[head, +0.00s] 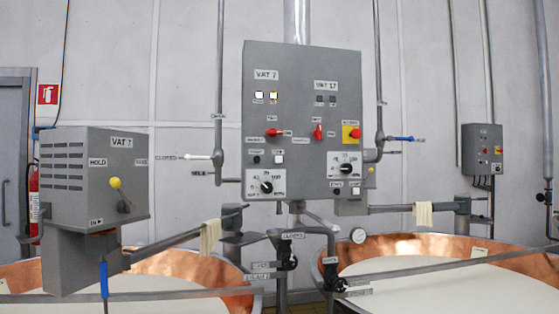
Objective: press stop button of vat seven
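The grey control panel (303,60) hangs on the wall at the middle. Its left half is marked VAT 7 (266,75). Lower down sit a black round button (257,160) and a pale button (279,160), each under a small label too blurred to read surely. A dial (266,187) is below them. Neither of my grippers shows in the head view.
The panel's right half has dark lamps, a red switch (318,131), a red mushroom button on yellow (353,134) and another dial (347,169). A grey VAT 7 box (92,175) stands at left. Two copper vats (205,270) (395,247) with pale liquid and crossing bars fill the front.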

